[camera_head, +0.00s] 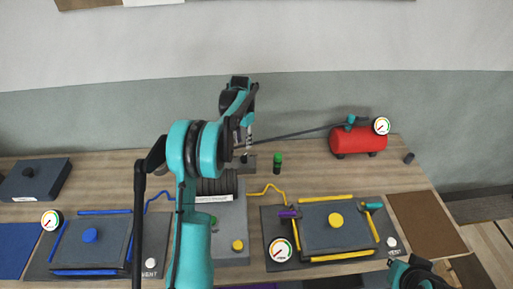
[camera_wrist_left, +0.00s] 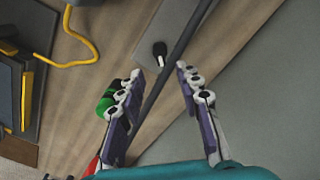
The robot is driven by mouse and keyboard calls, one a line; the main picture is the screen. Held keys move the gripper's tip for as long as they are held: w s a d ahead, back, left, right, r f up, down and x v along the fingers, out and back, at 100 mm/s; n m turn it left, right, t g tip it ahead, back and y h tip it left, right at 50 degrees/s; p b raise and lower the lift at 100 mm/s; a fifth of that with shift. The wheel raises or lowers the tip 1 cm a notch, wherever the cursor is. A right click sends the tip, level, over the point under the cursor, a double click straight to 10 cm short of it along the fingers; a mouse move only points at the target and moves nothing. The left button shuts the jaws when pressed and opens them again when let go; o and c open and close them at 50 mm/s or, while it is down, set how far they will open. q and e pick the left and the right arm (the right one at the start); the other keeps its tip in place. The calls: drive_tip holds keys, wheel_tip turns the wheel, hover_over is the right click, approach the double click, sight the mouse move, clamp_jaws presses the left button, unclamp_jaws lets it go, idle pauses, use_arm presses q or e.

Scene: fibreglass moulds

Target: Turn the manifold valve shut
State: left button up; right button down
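In the left wrist view a grey manifold block (camera_wrist_left: 178,22) carries a small black valve knob with a white mark (camera_wrist_left: 158,50). My left gripper (camera_wrist_left: 159,72) is open and empty, its two purple-padded fingers apart, with the knob just beyond the fingertips and between them. In the head view the left gripper (camera_head: 245,150) points down over the dark block (camera_head: 248,166) at the back of the table, and the knob is hidden there. Part of my right arm shows at the lower right, but its gripper is not seen.
A dark hose (camera_head: 295,134) runs from the block to a red compressor tank (camera_head: 358,140); it passes close to the fingers in the wrist view. A green-capped bottle (camera_head: 277,163) stands near the block. A mould with yellow strips (camera_head: 335,226) lies right, one with blue strips (camera_head: 92,240) left.

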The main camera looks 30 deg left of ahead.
sight(244, 155)
use_arm(q)
wheel_tip(244, 155, down, 8)
drive_tip(key=shift+s+r+b, duration=0.1)
drive_tip(key=shift+r+b, duration=0.1)
drive_tip(key=shift+b, duration=0.6)
clamp_jaws()
